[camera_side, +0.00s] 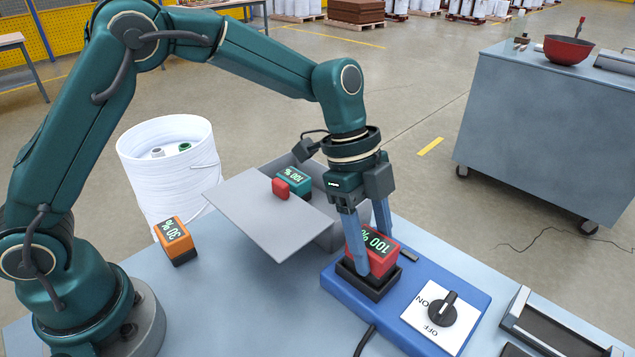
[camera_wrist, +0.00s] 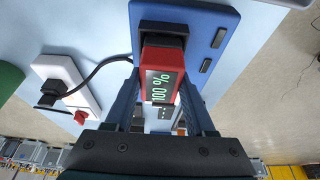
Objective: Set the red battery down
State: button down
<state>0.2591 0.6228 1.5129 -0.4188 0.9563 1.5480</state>
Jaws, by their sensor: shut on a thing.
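The red battery (camera_side: 378,256) has a green display reading 100 % and stands over the black socket (camera_side: 368,286) on the blue charger base (camera_side: 334,283). My gripper (camera_side: 371,243) is shut on it from above, one finger on each side. In the wrist view, the red battery (camera_wrist: 160,72) lies between my fingers, with its far end at the black socket (camera_wrist: 163,48). Its lower end seems to be in or right at the socket; I cannot tell how deep it sits.
An ON/OFF knob (camera_side: 442,309) is on the base. An orange battery (camera_side: 175,241) reading 30 % stands left. A white bucket (camera_side: 168,180) stands back left.

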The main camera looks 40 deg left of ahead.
aim_at(385, 247)
jog(key=shift+r, duration=2.85)
jog(key=shift+w+a, duration=0.1)
